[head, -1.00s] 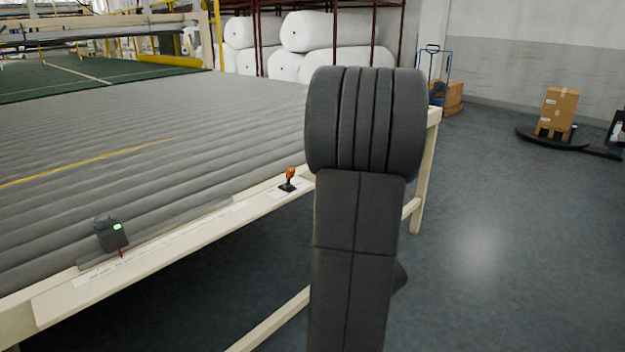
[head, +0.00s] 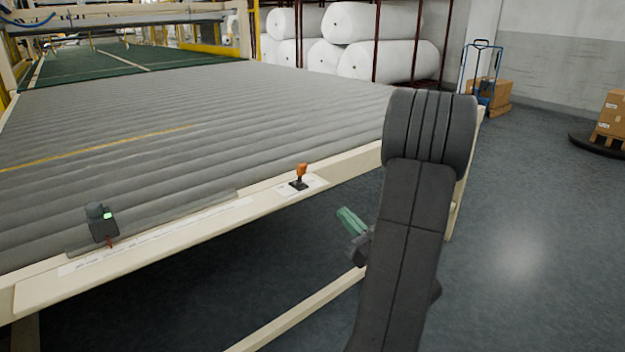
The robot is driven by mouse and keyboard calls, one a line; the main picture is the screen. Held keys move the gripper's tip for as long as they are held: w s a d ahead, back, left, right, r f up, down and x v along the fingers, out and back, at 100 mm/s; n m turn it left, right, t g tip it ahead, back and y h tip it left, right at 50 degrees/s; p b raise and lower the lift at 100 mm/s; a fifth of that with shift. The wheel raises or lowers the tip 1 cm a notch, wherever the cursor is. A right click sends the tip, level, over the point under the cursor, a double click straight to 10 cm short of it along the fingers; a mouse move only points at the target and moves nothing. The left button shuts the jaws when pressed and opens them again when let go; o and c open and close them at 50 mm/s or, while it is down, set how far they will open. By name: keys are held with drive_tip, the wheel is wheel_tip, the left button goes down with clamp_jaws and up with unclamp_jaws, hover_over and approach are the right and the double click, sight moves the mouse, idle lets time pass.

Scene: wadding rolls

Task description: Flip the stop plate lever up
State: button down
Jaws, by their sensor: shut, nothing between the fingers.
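The lever (head: 301,172) has an orange handle on a small black base, on a white label on the cream front rail of the roller table. Its handle stands up from the base; I cannot tell its exact set position. My gripper (head: 346,214) shows green fingers, shut and empty, to the right of the lever and lower in the picture, in front of the table edge. It is apart from the lever. My dark arm hides part of the table's right corner.
A dark device with a green light (head: 101,222) sits on the rail at left. White wadding rolls (head: 385,60) lie on a rack behind. A blue hand truck (head: 478,75) and boxes stand at right.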

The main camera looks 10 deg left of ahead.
sight(303, 171)
drive_tip(key=p+x, duration=0.2)
drive_tip(key=x, duration=1.2)
drive_tip(key=shift+r, duration=0.1)
